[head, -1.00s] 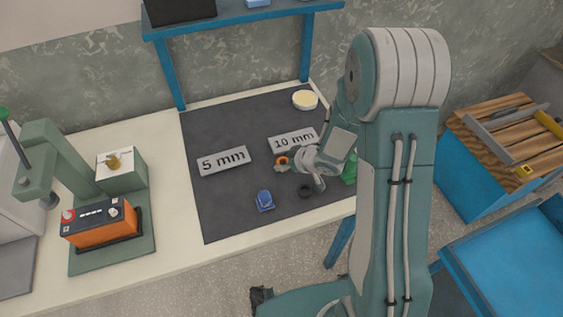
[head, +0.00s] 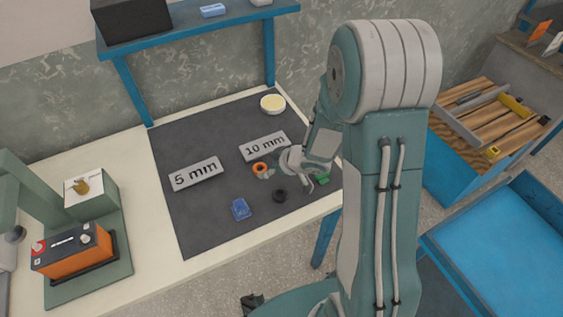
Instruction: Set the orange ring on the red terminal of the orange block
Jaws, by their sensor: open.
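The orange ring (head: 259,168) lies on the dark mat just below the 10 mm plate. My gripper (head: 284,177) is open, low over the mat just right of the ring. One finger appears close to the ring's right side; I cannot tell whether they touch. The orange block (head: 75,260) is a battery-like block with a dark top, on a green stand at the lower left. Its red terminal (head: 38,247) is at the top's left end, bare and well away from my gripper.
A 5 mm plate (head: 196,174), a 10 mm plate (head: 265,146), a blue part (head: 241,209), a black ring (head: 279,196), a green part (head: 322,178) and a cream round dish (head: 272,104) are on the mat. A blue-legged shelf (head: 195,28) stands behind.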

